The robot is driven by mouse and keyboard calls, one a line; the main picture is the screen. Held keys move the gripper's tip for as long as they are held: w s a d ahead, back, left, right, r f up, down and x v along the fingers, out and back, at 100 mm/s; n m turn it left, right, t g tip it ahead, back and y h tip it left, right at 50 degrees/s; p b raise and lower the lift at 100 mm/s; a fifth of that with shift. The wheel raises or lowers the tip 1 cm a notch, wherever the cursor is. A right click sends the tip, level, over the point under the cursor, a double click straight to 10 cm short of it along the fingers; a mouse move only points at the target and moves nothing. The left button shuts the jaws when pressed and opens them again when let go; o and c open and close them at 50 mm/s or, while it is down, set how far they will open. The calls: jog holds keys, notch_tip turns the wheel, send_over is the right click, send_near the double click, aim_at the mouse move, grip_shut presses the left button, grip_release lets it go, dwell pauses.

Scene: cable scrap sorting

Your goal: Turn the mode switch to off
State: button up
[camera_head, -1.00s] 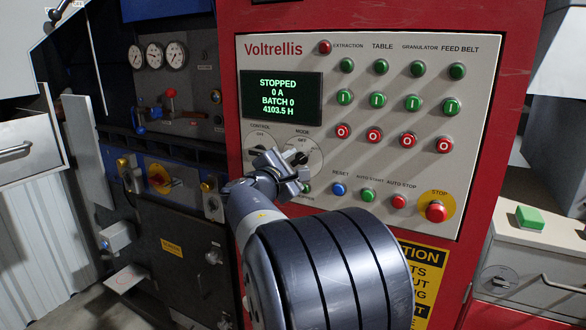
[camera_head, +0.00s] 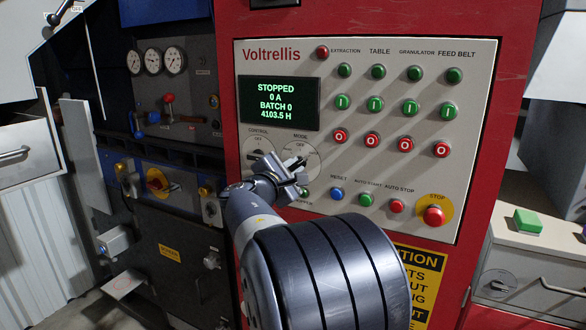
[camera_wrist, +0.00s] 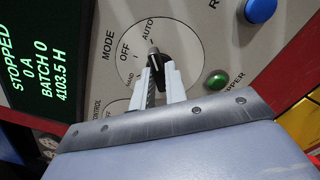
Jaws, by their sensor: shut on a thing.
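The mode switch (camera_wrist: 154,54) is a small dark knob with a light tip, on a round dial (camera_wrist: 128,66) marked HAND, OFF and AUTO. In the wrist view its tip points up near AUTO, to the right of OFF. My gripper (camera_wrist: 158,70) has its two pale fingers on either side of the knob and is shut on it. In the head view my gripper (camera_head: 298,172) is in front of the dial (camera_head: 313,157) and hides most of the knob.
The CONTROL dial (camera_head: 257,143) is close on the left. A blue RESET button (camera_head: 337,195) and a green button (camera_wrist: 217,79) are near the gripper. A red STOP button (camera_head: 433,216) is at the lower right. The display (camera_head: 279,103) reads STOPPED.

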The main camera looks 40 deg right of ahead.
jog(key=shift+n+p, duration=1.5)
jog(key=shift+n, duration=0.4)
jog(key=shift+n+p, duration=0.75)
jog(key=shift+n, duration=0.05)
jog(key=shift+n+p, duration=0.7)
jog(key=shift+n, duration=0.1)
jog(key=shift+n+p, duration=0.6)
jog(key=shift+n, duration=0.2)
jog(key=shift+n+p, duration=0.5)
jog(key=shift+n, duration=0.4)
